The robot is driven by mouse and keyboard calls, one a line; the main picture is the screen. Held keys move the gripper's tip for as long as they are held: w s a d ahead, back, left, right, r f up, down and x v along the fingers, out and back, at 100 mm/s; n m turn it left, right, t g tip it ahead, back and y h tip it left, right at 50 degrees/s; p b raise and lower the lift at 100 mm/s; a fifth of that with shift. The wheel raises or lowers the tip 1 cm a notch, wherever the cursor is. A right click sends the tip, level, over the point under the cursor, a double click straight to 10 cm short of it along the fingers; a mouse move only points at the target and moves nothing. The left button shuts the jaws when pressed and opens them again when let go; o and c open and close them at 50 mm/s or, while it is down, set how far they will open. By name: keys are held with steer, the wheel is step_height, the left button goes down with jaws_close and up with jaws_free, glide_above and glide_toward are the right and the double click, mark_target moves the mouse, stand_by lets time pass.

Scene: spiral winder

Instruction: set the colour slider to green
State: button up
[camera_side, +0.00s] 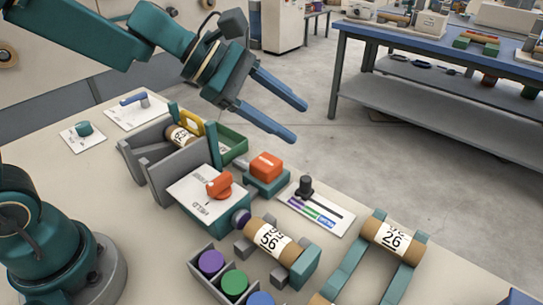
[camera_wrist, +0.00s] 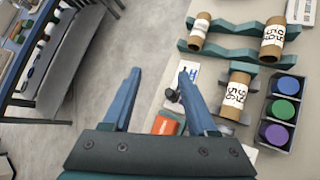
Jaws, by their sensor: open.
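The colour slider is a white panel (camera_side: 335,228) with a dark slot and purple, green and blue marks along one side. Its black knob (camera_side: 304,187) stands upright at the upper-left end of the slot, by the purple mark. My gripper (camera_side: 298,122) is open and empty, raised in the air above and behind the slider. In the wrist view, my gripper (camera_wrist: 159,74) shows its fingers apart, with the knob (camera_wrist: 172,95) just beside the right finger, which partly covers the panel (camera_wrist: 188,67).
An orange button (camera_side: 266,166) on a teal base sits left of the slider. A panel with an orange-red knob (camera_side: 219,186), a labelled roll (camera_side: 270,238) on a holder and a tray (camera_side: 201,281) of coloured pucks stand nearby. Another roll (camera_side: 386,236) rests on teal rails at right.

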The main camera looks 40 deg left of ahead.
mark_target(304, 179)
steer(key=w+f+n, duration=0.1)
steer(key=f+n, duration=0.1)
steer(key=f, duration=0.2)
steer(key=w+f+n+g, duration=0.1)
steer(key=f+n, duration=0.1)
steer(key=f, duration=0.2)
steer(key=w+a+f+n, duration=0.1)
steer(key=f, duration=0.4)
steer(key=shift+w+a+n+y, duration=0.1)
steer(key=shift+n+y, duration=0.3)
steer(key=shift+x, duration=2.4)
jaws_close()
